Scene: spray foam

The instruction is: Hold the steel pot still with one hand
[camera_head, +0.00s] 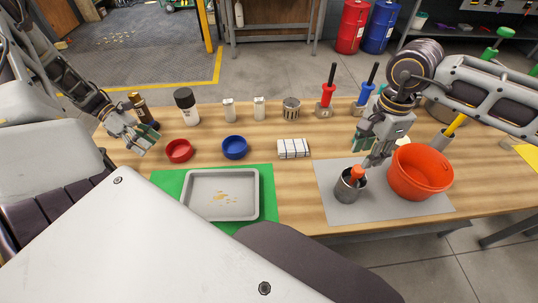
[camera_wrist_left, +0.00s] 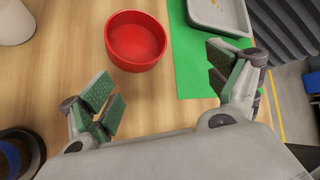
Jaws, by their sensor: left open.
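A small steel pot (camera_head: 347,189) stands upright on the grey mat (camera_head: 333,210), left of a large orange bucket (camera_head: 420,176). An orange-ended item (camera_head: 357,172) sticks up from its mouth. My right gripper (camera_head: 372,156) hangs just above and right of the pot; whether its fingers are closed or touch the orange-ended item is unclear. My left gripper (camera_head: 145,140) is at the table's left end, well away from the pot. In the left wrist view its green-padded fingers (camera_wrist_left: 167,82) are spread with nothing between them, near a red bowl (camera_wrist_left: 136,41).
The red bowl (camera_head: 179,150) and a blue bowl (camera_head: 234,147) stand behind a grey tray (camera_head: 189,203) on a green mat (camera_head: 268,186). A folded striped cloth (camera_head: 293,148) lies mid-table. Bottles, a steel cup (camera_head: 291,108) and red and blue tools line the back.

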